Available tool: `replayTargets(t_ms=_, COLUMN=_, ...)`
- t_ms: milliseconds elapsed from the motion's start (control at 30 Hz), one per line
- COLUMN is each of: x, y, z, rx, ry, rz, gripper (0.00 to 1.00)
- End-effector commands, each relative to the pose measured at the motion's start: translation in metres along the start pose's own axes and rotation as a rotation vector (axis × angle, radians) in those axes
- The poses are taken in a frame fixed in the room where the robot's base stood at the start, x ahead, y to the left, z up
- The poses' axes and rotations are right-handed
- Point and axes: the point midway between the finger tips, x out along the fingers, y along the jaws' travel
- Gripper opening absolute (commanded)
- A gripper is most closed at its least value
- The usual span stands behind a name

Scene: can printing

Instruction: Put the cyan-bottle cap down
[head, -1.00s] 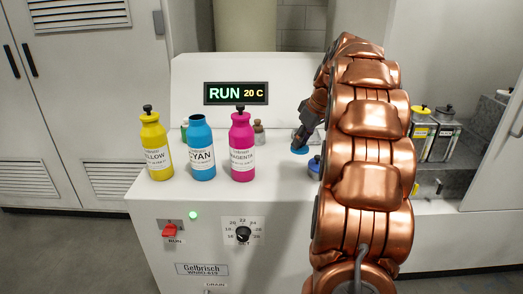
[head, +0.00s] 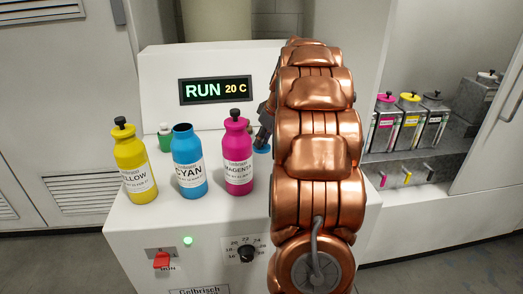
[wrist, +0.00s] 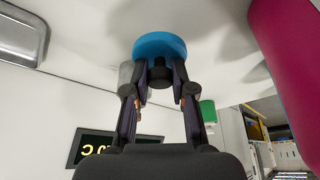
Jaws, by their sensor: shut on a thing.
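The cyan-bottle cap (head: 261,149) is a blue disc just right of the magenta bottle, at or just above the white machine top; I cannot tell if it touches. In the wrist view the cap (wrist: 150,45) shows large, with a dark knob between my fingertips. My gripper (wrist: 160,78) is shut on that knob. In the head view my gripper (head: 264,128) is partly hidden by my copper arm. The cyan bottle (head: 189,165) stands upright and uncapped between the other two bottles.
The capped yellow bottle (head: 132,165) and capped magenta bottle (head: 238,160) stand either side of the cyan one. The display (head: 216,90) reads RUN 20 C. Ink containers (head: 408,125) stand at right. My arm hides the top's right part.

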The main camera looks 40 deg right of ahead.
Motion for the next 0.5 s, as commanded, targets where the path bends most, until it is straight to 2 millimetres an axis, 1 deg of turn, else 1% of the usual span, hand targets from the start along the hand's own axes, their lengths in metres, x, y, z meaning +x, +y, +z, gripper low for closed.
replayTargets(t_ms=267, x=0.014, y=-0.001, z=0.004, rx=-0.003, ry=0.001, rz=0.0, gripper=0.09)
replayTargets(t_ms=500, x=0.04, y=-0.001, z=0.015, rx=-0.002, ry=0.0, rz=-0.002, gripper=0.09)
